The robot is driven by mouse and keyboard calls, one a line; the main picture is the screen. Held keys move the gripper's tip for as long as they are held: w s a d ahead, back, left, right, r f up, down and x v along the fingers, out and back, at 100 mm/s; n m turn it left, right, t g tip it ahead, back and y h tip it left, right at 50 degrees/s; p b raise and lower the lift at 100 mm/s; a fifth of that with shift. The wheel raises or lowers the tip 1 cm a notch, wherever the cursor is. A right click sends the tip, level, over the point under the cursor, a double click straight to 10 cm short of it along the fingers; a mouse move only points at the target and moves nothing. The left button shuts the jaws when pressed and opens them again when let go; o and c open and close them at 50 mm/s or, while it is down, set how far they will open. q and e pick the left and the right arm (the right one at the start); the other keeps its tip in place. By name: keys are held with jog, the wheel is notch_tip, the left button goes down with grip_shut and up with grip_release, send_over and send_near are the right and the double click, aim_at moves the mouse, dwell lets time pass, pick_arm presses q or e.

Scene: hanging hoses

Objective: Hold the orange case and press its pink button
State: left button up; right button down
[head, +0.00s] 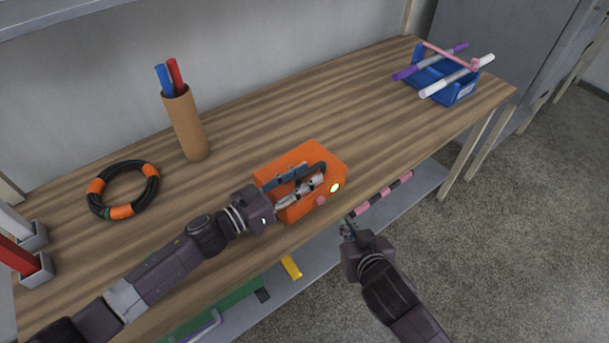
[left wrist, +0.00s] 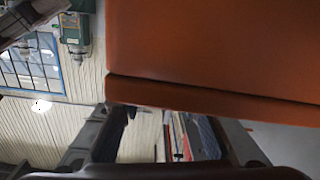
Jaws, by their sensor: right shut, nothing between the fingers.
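The orange case (head: 297,155) is near the front edge of the wooden table, with a black handle (head: 319,168), a glowing pale-yellow round light (head: 335,188) and a pink button (head: 321,201) on its right end. My left gripper (head: 301,179) reaches over it from the left, its fingers on either side of the handle. In the left wrist view the case (left wrist: 215,45) fills the upper right; the grip itself is partly hidden. I cannot tell whether the case is lifted. My right gripper (head: 347,226) is shut and empty, below and right of the button, apart from it.
The wooden table (head: 300,110) holds a brown cup (head: 187,125) with red and blue sticks, a coiled black-orange hose (head: 122,212) and a blue tray (head: 461,94) with rods. A lower shelf (head: 415,184) carries a pink-black bar. Floor on the right is clear.

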pick_arm(q)
jog(key=shift+r, duration=0.15)
jog(key=v, duration=1.2)
jog(key=shift+d, duration=0.1)
